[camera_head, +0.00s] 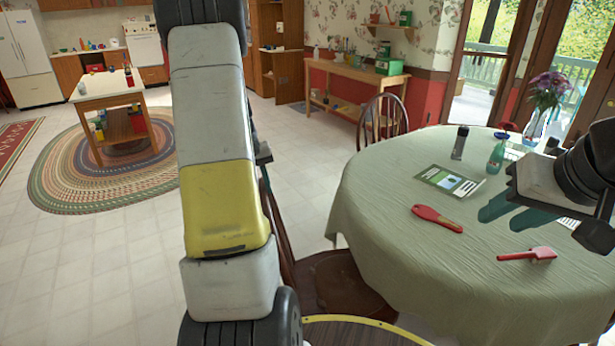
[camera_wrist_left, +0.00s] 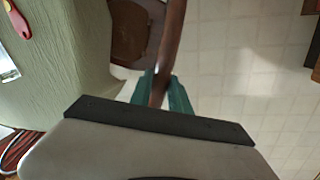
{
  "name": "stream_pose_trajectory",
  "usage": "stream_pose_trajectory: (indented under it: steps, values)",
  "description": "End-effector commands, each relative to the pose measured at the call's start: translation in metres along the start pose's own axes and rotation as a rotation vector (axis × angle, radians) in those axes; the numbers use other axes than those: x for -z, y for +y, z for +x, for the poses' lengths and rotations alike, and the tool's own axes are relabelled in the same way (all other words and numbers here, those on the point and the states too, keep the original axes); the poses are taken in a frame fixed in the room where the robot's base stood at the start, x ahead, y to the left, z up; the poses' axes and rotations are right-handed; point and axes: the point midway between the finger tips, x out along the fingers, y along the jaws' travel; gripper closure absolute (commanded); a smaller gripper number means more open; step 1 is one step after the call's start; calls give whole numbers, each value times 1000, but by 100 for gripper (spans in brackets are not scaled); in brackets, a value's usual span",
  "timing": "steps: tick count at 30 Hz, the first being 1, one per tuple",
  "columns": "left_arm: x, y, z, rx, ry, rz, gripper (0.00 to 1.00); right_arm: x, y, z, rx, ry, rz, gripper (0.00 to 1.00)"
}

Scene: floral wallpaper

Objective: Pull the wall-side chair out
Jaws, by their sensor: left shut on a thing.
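A dark brown wooden chair (camera_head: 340,285) stands at the left side of the round table, its seat partly under the cloth and its back mostly hidden by my left arm. In the left wrist view, my left gripper (camera_wrist_left: 160,92) is shut on a brown rail of the chair back (camera_wrist_left: 172,45), and the chair's seat (camera_wrist_left: 130,35) shows beyond. Another spindle-back chair (camera_head: 383,118) stands at the table's far side, nearer the red wall, with no gripper at it. My right gripper (camera_head: 513,212) is over the table's right part, its teal fingers apart and empty.
The table (camera_head: 375,225) has a green cloth and holds a red brush (camera_head: 437,218), a red scoop (camera_head: 527,255), a card (camera_head: 450,181), bottles and a flower vase (camera_head: 533,127). The tiled floor (camera_head: 125,265) to the left is clear up to a braided rug (camera_head: 60,185) under a small island.

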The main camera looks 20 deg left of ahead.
Motion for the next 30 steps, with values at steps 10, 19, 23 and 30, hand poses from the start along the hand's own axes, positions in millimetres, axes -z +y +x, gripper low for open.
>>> stream_pose_trajectory:
  steps: [10,19,23,30]
  values:
    - [0,-63,-12,4,0,-5,100,0,0,0,0,0,0,64]
    - [0,-77,-15,3,0,-2,100,0,0,0,0,0,0,64]
    - [0,-77,-15,4,0,-1,100,0,0,0,0,0,0,64]
    - [0,-77,-15,4,0,-2,70,0,0,0,0,0,0,64]
